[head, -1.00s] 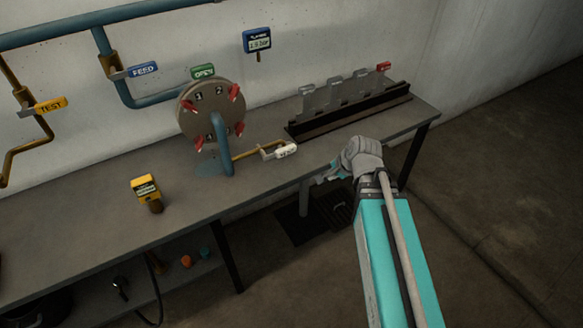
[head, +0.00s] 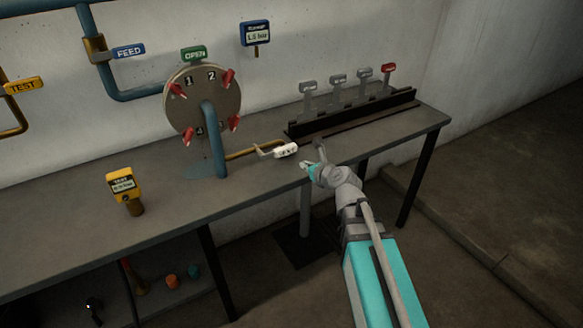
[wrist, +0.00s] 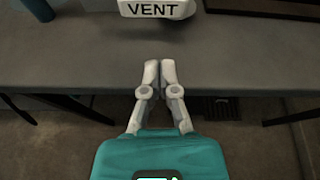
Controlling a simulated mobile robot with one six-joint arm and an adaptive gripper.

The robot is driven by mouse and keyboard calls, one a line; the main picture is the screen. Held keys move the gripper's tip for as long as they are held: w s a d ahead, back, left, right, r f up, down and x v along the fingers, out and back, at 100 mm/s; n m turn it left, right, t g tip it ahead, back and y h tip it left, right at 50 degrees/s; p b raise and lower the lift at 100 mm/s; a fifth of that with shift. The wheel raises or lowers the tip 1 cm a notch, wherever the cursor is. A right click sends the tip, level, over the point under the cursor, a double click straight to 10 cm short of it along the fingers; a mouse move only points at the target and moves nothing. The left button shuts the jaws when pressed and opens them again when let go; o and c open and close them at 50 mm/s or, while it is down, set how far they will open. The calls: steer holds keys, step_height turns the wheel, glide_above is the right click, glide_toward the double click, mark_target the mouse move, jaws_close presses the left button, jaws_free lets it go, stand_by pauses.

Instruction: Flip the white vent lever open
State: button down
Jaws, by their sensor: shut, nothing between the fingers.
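The white vent lever (head: 286,151) sits at the end of a brass pipe (head: 252,152) near the front edge of the bench. In the wrist view its white handle, marked VENT (wrist: 157,9), shows at the top edge and is partly cut off. My gripper (head: 312,158) is just right of the lever and apart from it in the head view. In the wrist view my gripper (wrist: 159,64) is shut and empty, its fingertips over the bench's front edge and short of the handle.
A round plate (head: 203,104) with red levers stands behind the blue pipe. A dark rack (head: 350,116) with several tagged levers is at the right. A yellow gauge (head: 123,187) stands on the bench (head: 60,220) at left. A blue display (head: 256,35) is on the wall.

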mark_target(291, 166)
steer(key=shift+w+f+m, duration=0.1)
steer(key=shift+w+m, duration=0.05)
steer(key=shift+m, duration=0.25)
steer(key=shift+b+x, duration=1.7)
steer(key=shift+x, duration=3.3)
steer(key=shift+d, duration=0.2)
steer(key=shift+a, duration=0.1)
